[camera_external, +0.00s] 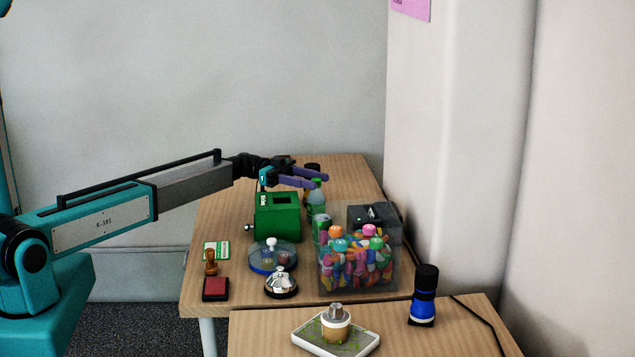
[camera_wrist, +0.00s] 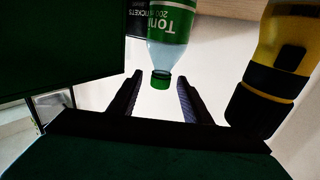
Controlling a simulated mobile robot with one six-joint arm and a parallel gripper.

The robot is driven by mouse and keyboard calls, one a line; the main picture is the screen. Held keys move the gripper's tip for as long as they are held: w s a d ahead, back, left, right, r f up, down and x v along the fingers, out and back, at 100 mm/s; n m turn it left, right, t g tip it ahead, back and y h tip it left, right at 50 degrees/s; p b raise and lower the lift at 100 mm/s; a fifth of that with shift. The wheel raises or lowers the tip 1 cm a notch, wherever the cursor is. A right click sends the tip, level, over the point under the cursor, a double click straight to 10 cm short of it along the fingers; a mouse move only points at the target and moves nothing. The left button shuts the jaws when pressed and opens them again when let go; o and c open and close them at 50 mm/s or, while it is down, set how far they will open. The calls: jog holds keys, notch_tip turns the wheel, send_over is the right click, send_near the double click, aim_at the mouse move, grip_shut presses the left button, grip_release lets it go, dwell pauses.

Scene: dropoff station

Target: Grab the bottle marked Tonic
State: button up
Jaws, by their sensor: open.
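The Tonic bottle (camera_wrist: 168,50) is clear with a green and white label and a green cap. It shows upside down at the top middle of the wrist view, its cap between the tips of my open fingers. I cannot tell whether the fingers touch the bottle.
A green box (camera_external: 278,222) stands close by, to the left. A yellow and black object (camera_wrist: 279,65) is close on the right in the wrist view. A green can (camera_external: 321,228) and a clear bin of colourful pieces (camera_external: 324,282) stand in front. A wall bounds the table's right.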

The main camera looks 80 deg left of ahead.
jog(key=shift+x, duration=0.75)
jog(key=shift+c, duration=0.4)
grip_shut()
